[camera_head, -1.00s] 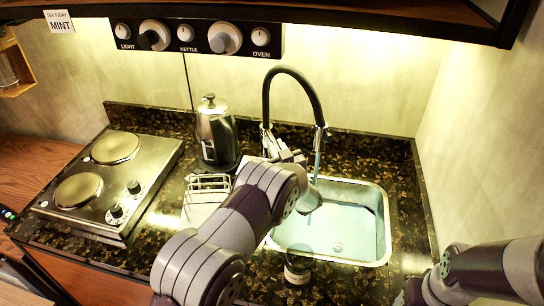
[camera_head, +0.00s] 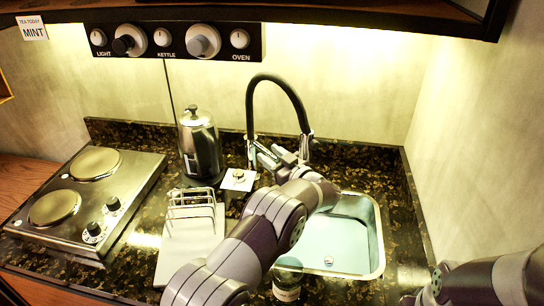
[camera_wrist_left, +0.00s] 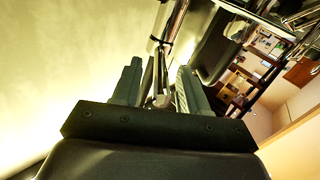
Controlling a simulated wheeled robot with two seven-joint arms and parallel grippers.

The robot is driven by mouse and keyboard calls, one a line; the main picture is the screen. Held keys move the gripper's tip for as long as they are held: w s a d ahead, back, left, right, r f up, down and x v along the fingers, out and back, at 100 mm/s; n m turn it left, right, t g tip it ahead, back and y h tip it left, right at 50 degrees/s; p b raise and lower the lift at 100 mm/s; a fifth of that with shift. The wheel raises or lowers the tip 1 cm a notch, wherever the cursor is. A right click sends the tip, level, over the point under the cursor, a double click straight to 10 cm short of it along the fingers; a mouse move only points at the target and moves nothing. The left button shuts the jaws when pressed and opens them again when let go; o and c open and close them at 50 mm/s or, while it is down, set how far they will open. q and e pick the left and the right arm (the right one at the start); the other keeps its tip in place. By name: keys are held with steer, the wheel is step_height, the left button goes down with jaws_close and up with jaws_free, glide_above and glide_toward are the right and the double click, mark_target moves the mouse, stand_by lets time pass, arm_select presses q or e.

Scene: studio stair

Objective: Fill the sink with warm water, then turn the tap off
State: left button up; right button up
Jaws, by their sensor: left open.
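The black gooseneck tap (camera_head: 272,78) with a chrome spout stands behind the steel sink (camera_head: 378,235). Pale blue water (camera_head: 345,250) covers the visible sink floor. My arm hides the space under the spout, so I cannot tell whether water runs now. My left gripper (camera_head: 260,152) is open at the tap's foot, its arm crossing the sink's left side. In the left wrist view, a chrome tap part (camera_wrist_left: 165,45) shows beyond and between the open fingers (camera_wrist_left: 157,80); contact is unclear. My right arm enters at the bottom right, its gripper out of view.
A kettle (camera_head: 200,148), a small white card (camera_head: 238,181) and a toast rack (camera_head: 192,212) stand left of my arm. A hob (camera_head: 90,195) is farther left. A jar (camera_head: 287,285) stands at the sink's front. A knob panel (camera_head: 175,41) hangs above.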

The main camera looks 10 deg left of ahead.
arm_select(q)
steer(key=b+v, duration=0.2)
steer(key=v, duration=1)
steer(key=shift+s+d, duration=0.25)
steer(key=shift+f, duration=0.1)
